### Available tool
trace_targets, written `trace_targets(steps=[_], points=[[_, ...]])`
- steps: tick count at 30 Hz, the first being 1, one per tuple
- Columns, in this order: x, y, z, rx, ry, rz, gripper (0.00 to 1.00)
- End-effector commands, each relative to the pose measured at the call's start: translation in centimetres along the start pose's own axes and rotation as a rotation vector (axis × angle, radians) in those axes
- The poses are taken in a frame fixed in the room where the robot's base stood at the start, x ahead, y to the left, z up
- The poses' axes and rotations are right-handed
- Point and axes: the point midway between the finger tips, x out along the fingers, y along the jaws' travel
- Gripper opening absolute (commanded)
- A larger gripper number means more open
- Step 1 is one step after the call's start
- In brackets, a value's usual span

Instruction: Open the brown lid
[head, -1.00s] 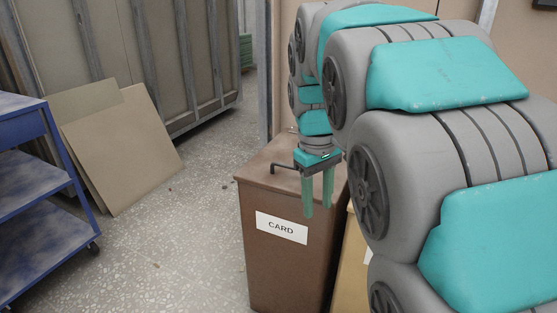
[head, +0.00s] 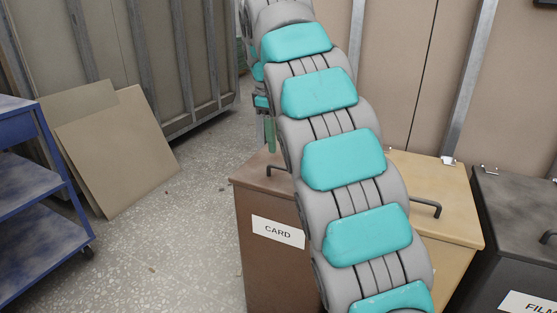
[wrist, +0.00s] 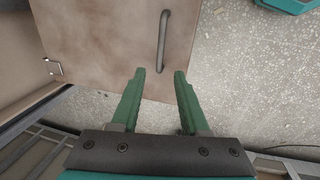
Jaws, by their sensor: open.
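The brown lid (head: 253,172) lies flat on the brown bin labelled CARD (head: 262,264). Its dark bar handle (head: 276,169) shows beside my arm, which hides much of the lid. In the wrist view, the lid (wrist: 105,45) fills the upper left and the handle (wrist: 163,42) runs up and down the picture. My gripper (wrist: 160,73) is open and empty, with its green fingertips on either side of the line of the handle, just below its near end. In the head view my gripper (head: 266,134) is partly hidden by my arm and appears above the lid's far side.
A tan bin (head: 440,200) with its own handle and a dark bin labelled FILM (head: 515,225) stand to the right. A blue shelf cart (head: 40,200) and leaning boards (head: 118,150) are at left. Speckled floor between is clear. A metal hinge (wrist: 53,67) is at the lid's edge.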

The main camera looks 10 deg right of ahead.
Motion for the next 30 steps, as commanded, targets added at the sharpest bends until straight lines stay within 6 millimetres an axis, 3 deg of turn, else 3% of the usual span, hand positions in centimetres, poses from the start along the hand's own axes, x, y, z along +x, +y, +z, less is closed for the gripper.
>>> trace_targets(steps=[16,30], points=[[6.1,0.0,0.1,0.004,-0.001,-0.001,0.45],[7.0,0.0,0.1,0.003,0.000,0.000,0.45]])
